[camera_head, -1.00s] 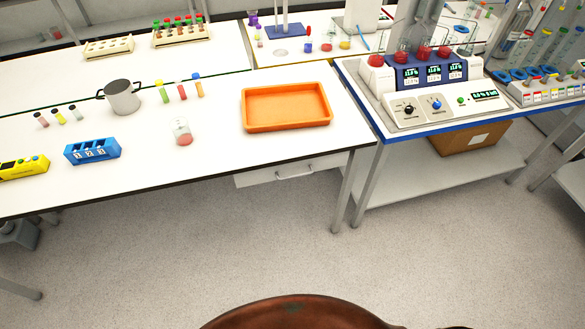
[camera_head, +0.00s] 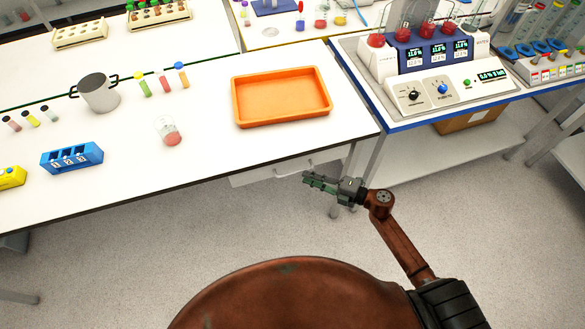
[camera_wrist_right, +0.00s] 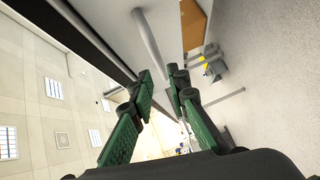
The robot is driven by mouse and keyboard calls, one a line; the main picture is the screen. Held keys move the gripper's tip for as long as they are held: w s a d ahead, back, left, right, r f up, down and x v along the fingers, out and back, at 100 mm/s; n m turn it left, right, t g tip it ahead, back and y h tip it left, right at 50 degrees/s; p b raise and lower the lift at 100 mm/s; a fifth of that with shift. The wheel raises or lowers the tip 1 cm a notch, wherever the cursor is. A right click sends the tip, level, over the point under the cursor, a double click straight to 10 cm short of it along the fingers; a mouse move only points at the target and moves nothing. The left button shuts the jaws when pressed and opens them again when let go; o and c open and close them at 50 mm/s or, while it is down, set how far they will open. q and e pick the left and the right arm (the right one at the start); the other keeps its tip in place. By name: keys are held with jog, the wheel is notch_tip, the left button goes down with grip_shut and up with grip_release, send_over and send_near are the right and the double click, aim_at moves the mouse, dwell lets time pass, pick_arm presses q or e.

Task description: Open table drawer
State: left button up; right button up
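The white table drawer (camera_head: 245,179) hangs under the front edge of the long white table, toward its right end, and looks shut. Its pale bar handle (camera_head: 290,171) shows partly in the head view, close to my right gripper's tips. My right gripper (camera_head: 305,180) is in front of the drawer, below the table edge, with its green fingers pointing left. I cannot tell a touch on the handle. My left gripper is not in view.
An orange tray (camera_head: 237,108) stands on the table above the drawer. A glass beaker (camera_head: 171,133), a metal pot (camera_head: 98,92) and a blue rack (camera_head: 71,157) stand left of it. A table leg (camera_head: 342,180) is behind my right gripper. The floor in front is clear.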

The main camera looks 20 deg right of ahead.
aim_at(294, 173)
jog(key=x, duration=0.6)
jog(key=shift+w+a+f, duration=0.1)
jog(key=shift+w+a, duration=0.1)
jog(key=shift+a, duration=0.05)
jog(key=shift+w, duration=0.1)
jog(key=c, duration=0.4)
grip_shut()
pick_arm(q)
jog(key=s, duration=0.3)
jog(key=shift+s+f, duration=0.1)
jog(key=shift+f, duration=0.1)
